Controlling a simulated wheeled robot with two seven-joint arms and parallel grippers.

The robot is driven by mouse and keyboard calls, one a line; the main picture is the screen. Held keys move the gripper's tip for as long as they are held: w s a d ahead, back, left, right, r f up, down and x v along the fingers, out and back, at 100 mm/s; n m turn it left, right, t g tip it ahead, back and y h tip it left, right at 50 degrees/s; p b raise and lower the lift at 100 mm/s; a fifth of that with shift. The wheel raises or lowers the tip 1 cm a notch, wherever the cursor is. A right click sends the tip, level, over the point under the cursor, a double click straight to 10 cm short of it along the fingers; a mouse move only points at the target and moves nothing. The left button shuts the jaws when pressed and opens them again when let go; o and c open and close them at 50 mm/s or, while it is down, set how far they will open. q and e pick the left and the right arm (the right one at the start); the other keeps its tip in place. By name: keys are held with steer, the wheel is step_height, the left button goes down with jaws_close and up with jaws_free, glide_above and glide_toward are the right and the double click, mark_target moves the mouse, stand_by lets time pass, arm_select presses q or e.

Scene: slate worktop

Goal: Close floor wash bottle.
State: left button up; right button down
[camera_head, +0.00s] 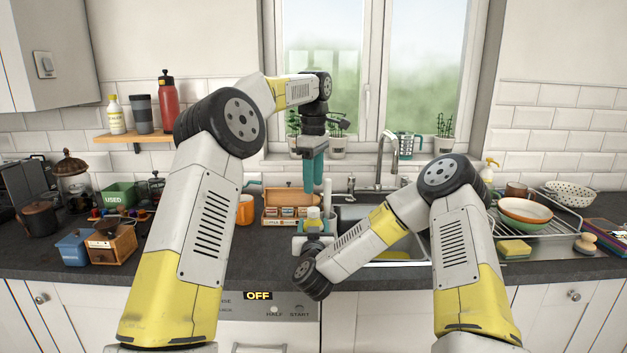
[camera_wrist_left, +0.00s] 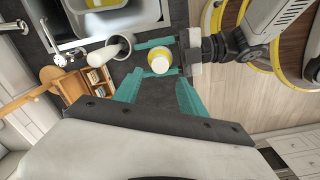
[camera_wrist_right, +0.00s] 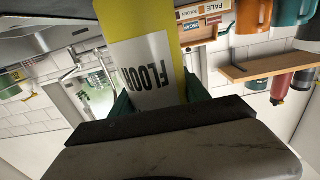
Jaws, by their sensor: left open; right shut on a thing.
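The floor wash bottle (camera_wrist_right: 145,72) is yellow with a white label reading "FLOO…", upside down in the right wrist view. My right gripper (camera_wrist_left: 158,58) is shut on it, green fingers on both sides. In the head view the bottle (camera_head: 313,224) is upright at the counter's front. Its pale round top (camera_wrist_left: 161,54) faces up in the left wrist view; I cannot tell how the top is seated. My left gripper (camera_head: 314,190) points down just above the bottle. Its green fingers are open and empty in the left wrist view (camera_wrist_left: 156,92).
A wooden tea box (camera_head: 287,203) and an orange mug (camera_head: 246,210) stand behind and left of the bottle. A white cylinder (camera_wrist_left: 108,47) stands close by. The sink and tap (camera_head: 392,150) lie to the right, with a dish rack (camera_head: 560,228) beyond.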

mark_target(313, 209)
arm_select(q)
steer(key=shift+f, duration=0.15)
steer(key=shift+f, duration=3.85)
